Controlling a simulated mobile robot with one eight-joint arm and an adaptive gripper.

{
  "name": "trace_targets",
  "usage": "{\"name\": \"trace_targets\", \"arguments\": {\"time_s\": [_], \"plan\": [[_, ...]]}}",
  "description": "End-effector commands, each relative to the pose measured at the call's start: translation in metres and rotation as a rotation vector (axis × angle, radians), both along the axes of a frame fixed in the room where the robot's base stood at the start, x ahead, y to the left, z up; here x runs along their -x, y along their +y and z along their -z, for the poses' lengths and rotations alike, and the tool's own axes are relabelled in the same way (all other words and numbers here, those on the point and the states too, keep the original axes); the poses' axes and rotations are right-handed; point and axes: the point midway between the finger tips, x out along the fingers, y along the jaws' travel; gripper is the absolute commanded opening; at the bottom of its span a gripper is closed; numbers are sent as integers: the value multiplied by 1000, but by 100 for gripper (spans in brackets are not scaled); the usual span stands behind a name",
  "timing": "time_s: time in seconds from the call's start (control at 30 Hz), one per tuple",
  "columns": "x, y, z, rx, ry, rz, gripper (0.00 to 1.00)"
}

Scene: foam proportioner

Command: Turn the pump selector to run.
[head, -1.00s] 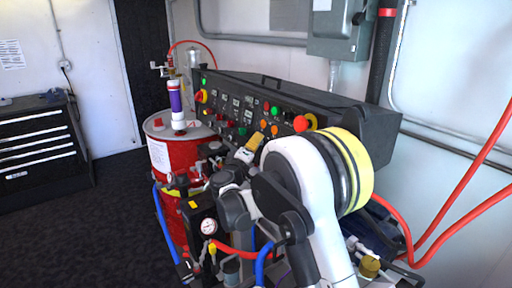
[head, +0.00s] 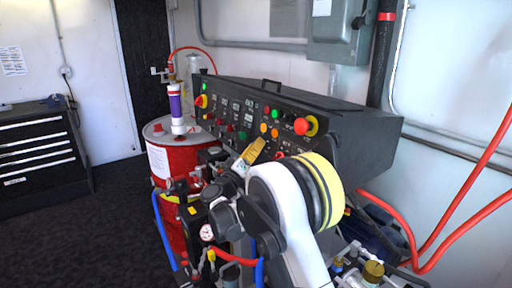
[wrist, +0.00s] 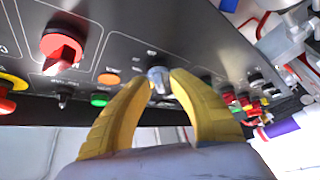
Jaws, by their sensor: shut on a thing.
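The black control panel (head: 340,125) stands in the middle of the head view, its face set with switches, lamps and knobs. In the wrist view a small grey selector knob (wrist: 157,76) sits on the panel face. My gripper (wrist: 164,80) has its two yellow fingertips on either side of this knob and is shut on it. The knob's pointer and label are too small or too covered to read. In the head view my gripper (head: 251,152) is at the panel's lower middle, and the knob is hidden there.
Close to my gripper are a large red knob (wrist: 62,47), an orange lamp (wrist: 108,78) and a green one (wrist: 99,100). A red drum (head: 181,158) stands left of the panel. Hoses and pipework lie below; open floor (head: 115,215) is at left.

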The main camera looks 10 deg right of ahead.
Motion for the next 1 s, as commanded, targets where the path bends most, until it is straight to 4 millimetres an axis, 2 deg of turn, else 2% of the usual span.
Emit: {"name": "trace_targets", "arguments": {"time_s": [0.17, 0.2, 0.5, 0.63, 1.0], "plan": [[-1, 0, -1, 2, 0, -1, 0], [-1, 0, -1, 2, 0, -1, 31], [0, 0, 0, 1, 1, 0, 32], [7, 7, 2, 1, 1, -1, 32], [63, 56, 25, 0, 1, -2, 32]]}}
